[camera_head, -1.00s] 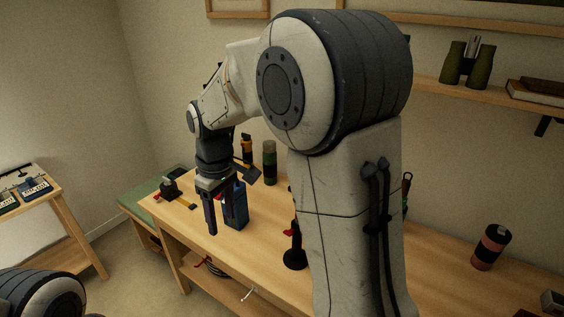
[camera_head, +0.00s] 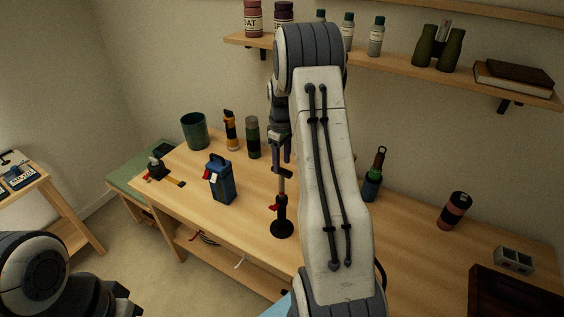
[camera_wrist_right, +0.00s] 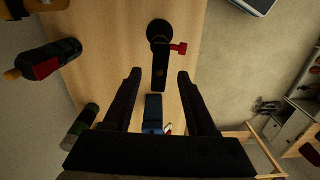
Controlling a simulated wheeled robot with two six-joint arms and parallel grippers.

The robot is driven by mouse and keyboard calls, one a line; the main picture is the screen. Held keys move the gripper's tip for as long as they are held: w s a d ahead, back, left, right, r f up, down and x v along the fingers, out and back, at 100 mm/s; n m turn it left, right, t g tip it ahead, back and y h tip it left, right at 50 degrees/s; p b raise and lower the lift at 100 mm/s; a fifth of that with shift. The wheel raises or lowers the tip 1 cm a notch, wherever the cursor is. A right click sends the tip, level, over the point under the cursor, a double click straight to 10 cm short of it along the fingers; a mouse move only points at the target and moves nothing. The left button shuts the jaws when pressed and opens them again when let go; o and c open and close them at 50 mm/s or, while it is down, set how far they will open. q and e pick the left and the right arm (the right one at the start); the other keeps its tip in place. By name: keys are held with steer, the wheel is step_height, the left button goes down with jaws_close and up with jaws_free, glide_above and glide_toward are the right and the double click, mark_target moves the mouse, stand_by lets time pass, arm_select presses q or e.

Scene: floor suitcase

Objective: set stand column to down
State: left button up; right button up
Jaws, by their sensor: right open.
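My right gripper (camera_head: 282,152) is above the column's dark top, partly hidden by my arm. In the right wrist view, its open fingers (camera_wrist_right: 159,76) point towards the stand, whose dark top (camera_wrist_right: 160,70) lies between the fingertips in the picture. The red lever (camera_wrist_right: 179,48) shows beside it. I cannot tell if they touch.
A blue box (camera_head: 222,181) stands left of the stand. A green bottle (camera_head: 252,138), a yellow-black bottle (camera_head: 231,130) and a green cup (camera_head: 194,131) stand behind. Another bottle (camera_head: 373,177) and a pink-black can (camera_head: 454,211) are to the right.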

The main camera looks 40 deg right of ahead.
steer(key=shift+f, duration=1.1)
jaws_close()
stand_by(0.7)
